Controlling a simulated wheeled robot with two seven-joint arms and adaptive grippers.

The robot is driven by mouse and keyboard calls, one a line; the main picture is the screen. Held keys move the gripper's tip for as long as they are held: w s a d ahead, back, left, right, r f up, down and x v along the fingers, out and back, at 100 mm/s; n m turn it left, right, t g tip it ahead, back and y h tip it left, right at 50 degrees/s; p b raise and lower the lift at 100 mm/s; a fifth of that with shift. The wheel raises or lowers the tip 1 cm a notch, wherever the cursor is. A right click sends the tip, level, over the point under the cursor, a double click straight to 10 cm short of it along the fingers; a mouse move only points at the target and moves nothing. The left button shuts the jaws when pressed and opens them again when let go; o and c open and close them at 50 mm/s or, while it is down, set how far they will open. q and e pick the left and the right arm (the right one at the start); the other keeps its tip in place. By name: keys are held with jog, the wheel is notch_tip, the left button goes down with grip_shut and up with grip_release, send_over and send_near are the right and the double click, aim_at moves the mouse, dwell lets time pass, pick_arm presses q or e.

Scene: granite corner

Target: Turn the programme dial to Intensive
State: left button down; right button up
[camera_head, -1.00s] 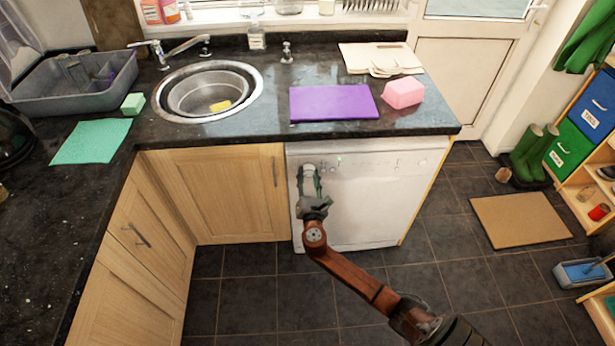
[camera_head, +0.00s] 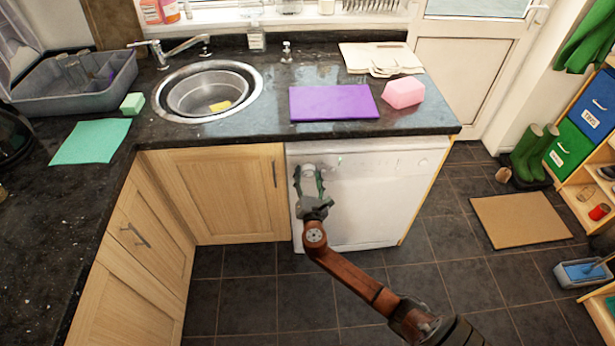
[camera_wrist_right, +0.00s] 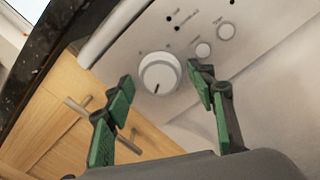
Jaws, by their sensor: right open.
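The white dishwasher (camera_head: 365,205) stands under the worktop, with its control panel along the top. The programme dial (camera_wrist_right: 159,73) is a round white knob; its short dark mark points down, slightly left, in the wrist view. The dial also shows small in the head view (camera_head: 309,168). My right gripper (camera_head: 308,178) is open in front of the panel's left end. In the wrist view its green-padded fingers (camera_wrist_right: 160,87) stand either side of the dial, apart from each other; I cannot tell whether they touch it. The markings around the dial are too small to read. My left gripper is out of view.
Two smaller round buttons (camera_wrist_right: 214,40) sit right of the dial in the wrist view. A wooden cupboard door (camera_head: 220,195) adjoins the dishwasher's left side. The dark worktop edge (camera_head: 390,133) overhangs above. The tiled floor in front is clear.

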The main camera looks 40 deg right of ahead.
jog(key=v, duration=1.2)
jog(key=shift+w, duration=0.1)
